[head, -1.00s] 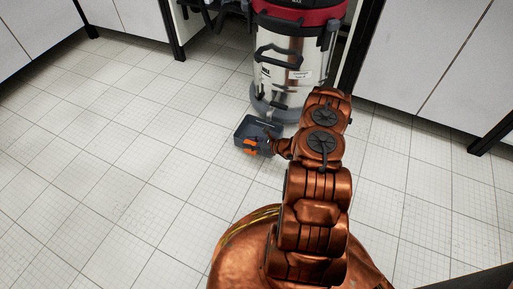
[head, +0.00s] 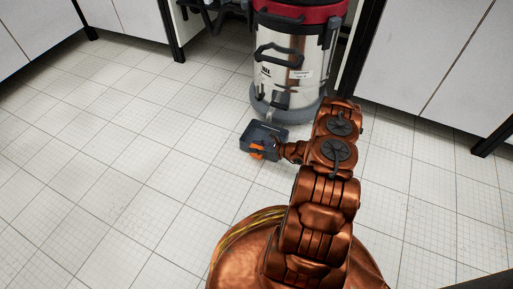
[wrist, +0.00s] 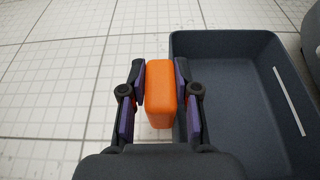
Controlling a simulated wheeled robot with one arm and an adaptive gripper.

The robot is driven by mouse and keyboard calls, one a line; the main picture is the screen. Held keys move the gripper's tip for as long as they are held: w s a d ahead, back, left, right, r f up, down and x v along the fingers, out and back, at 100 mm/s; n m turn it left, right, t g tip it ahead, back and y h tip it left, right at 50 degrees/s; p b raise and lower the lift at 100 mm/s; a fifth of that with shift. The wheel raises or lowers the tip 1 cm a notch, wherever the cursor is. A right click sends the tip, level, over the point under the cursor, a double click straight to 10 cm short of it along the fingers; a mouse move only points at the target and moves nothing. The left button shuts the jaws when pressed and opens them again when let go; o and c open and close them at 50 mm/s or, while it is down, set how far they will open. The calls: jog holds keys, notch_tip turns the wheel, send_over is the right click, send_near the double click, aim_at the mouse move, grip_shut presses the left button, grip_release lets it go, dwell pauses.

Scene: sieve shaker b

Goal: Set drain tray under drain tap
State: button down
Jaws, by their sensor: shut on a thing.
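The drain tray (head: 264,133) is a dark blue-grey open box with an orange handle (head: 257,151). It is in front of the steel vacuum drum (head: 283,75), close to its base. In the wrist view the tray (wrist: 240,45) lies to the right, empty, with a pale line inside. My gripper (wrist: 160,90) is shut on the orange handle (wrist: 161,88), one finger on each side. In the head view my gripper (head: 271,149) is small at the tray's near side. The drain tap (head: 280,103) seems to be the dark fitting low on the drum's front; its outlet is unclear.
The drum has a red band, black handle and grey round base (head: 262,111). A black cabinet post (head: 352,55) and white cabinets (head: 425,60) stand to its right. The tiled floor (head: 120,150) at left is clear.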

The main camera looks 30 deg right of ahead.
jog(key=c, duration=0.8)
grip_release()
jog(key=shift+f, duration=0.1)
jog(key=shift+c, duration=0.2)
